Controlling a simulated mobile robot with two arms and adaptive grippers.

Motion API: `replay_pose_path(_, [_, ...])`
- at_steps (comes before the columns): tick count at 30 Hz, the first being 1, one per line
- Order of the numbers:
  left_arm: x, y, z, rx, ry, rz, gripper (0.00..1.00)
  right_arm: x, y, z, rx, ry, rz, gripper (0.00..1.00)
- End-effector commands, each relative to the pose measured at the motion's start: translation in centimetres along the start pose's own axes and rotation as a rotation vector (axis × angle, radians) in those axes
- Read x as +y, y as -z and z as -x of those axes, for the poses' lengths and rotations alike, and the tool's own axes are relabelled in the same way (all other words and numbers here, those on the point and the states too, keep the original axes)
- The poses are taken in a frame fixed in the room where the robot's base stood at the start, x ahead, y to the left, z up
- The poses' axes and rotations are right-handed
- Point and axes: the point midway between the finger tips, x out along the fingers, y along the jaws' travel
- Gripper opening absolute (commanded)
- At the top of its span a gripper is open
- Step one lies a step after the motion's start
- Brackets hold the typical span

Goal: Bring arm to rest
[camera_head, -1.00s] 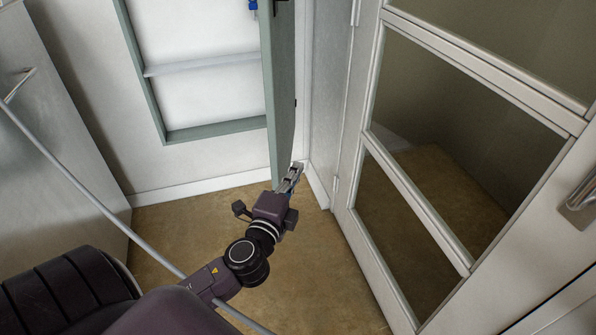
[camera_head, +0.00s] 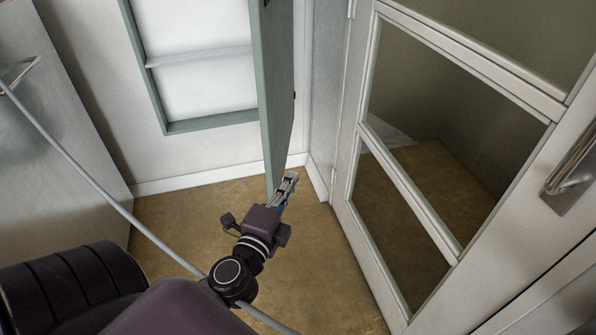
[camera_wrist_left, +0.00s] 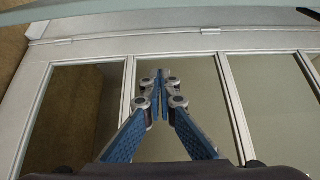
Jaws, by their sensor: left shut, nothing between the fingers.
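My left gripper (camera_head: 288,182) is shut and empty. In the head view it stands above the brown floor, close to the lower edge of the open cabinet door; I cannot tell whether the two touch. In the left wrist view its two fingers (camera_wrist_left: 162,88) meet at the tips, with the glazed door's frame and panes behind them. My left arm (camera_head: 233,278) reaches up from the bottom of the head view. My right gripper is in neither view.
A green-edged cabinet door (camera_head: 274,90) stands open from a shallow wall cabinet (camera_head: 212,121). A glazed white door (camera_head: 408,190) with a metal handle (camera_head: 572,160) is on the right. A grey panel (camera_head: 62,150) is on the left. Brown floor (camera_head: 325,265) between them is clear.

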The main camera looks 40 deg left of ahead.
Motion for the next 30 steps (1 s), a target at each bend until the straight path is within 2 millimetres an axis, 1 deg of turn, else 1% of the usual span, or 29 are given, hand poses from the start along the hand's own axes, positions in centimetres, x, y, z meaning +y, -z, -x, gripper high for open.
replay_pose_path(1, [0.2,0.0,0.7,-0.001,-0.002,0.001,0.0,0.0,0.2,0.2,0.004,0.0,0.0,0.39])
replay_pose_path(3, [0.2,-0.1,1.2,-0.001,-0.002,0.002,0.0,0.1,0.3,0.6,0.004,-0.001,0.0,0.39])
replay_pose_path(6, [0.0,-0.1,1.7,-0.001,0.0,0.0,0.0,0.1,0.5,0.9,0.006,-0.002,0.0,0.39])
replay_pose_path(14, [0.1,-0.3,1.9,-0.008,-0.005,0.011,0.0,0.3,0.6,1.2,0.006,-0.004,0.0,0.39])
replay_pose_path(17, [0.9,-1.1,2.1,-0.059,-0.045,0.096,0.0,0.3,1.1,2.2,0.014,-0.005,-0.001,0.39])
replay_pose_path(20, [3.3,-2.7,3.1,-0.171,-0.146,0.277,0.0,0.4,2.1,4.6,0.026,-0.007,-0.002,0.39])
replay_pose_path(21, [4.9,-3.1,3.8,-0.228,-0.208,0.369,0.0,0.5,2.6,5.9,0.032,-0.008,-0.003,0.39])
replay_pose_path(23, [7.7,-3.3,5.4,-0.313,-0.319,0.51,0.0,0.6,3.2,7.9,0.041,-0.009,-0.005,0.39])
replay_pose_path(24, [9.6,-3.0,6.6,-0.365,-0.396,0.595,0.0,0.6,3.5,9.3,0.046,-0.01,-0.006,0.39])
replay_pose_path(26, [11.8,-2.3,8.5,-0.428,-0.501,0.693,0.0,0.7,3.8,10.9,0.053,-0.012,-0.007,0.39])
replay_pose_path(27, [13.2,-1.6,9.7,-0.462,-0.567,0.748,0.0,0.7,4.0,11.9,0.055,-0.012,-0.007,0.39])
replay_pose_path(30, [15.6,0.2,12.6,-0.525,-0.713,0.849,0.0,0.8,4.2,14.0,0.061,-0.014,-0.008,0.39])
